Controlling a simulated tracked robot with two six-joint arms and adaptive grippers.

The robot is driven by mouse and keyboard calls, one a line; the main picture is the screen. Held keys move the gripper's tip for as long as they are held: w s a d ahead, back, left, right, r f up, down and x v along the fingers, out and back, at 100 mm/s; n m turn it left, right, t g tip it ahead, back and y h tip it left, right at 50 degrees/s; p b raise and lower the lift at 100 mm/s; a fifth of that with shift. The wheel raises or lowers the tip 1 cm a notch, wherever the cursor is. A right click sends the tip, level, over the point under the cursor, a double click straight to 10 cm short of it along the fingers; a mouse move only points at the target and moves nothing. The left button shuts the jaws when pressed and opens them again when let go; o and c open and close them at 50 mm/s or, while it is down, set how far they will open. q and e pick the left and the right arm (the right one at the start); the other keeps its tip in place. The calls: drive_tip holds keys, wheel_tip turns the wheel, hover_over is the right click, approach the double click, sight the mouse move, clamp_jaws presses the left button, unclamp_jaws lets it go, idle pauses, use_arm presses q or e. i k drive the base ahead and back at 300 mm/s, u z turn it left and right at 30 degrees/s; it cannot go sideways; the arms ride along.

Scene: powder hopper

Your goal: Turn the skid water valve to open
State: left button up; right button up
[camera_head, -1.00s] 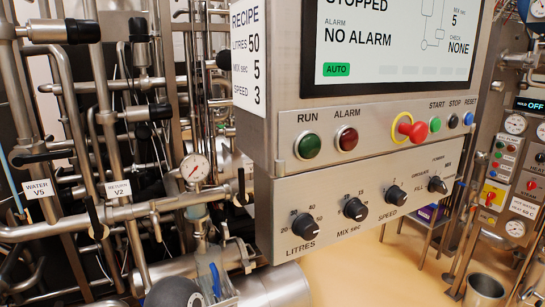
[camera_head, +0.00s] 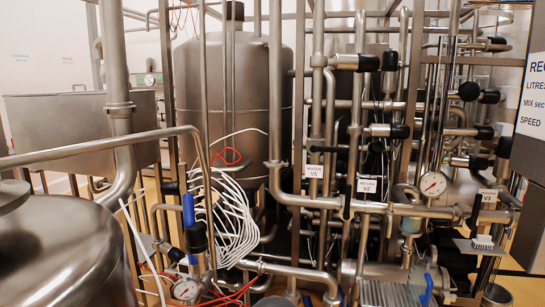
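The water valve, marked with a white tag WATER V5 (camera_head: 314,171), is on the steel pipework right of the picture's middle. Its black handle (camera_head: 326,149) appears to lie roughly level, just above the tag, though it is small here. To its right is a second tag, RETURN V2 (camera_head: 367,185), with a black handle (camera_head: 347,198) that stands roughly upright. Neither of my grippers shows in this view, and nothing is seen touching the valve handle.
A pressure gauge (camera_head: 433,184) and another tagged valve (camera_head: 488,195) are right of V2. The recipe panel (camera_head: 532,95) is at the right edge. A large steel tank (camera_head: 60,250) fills the lower left. White cables (camera_head: 232,225) hang left of the pipework. Pipes crowd the middle.

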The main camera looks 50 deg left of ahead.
sight(313, 148)
drive_tip(key=z, duration=0.1)
drive_tip(key=k, duration=0.3)
drive_tip(key=u, duration=0.65)
drive_tip(key=i, duration=0.65)
drive_tip(key=u, duration=0.55)
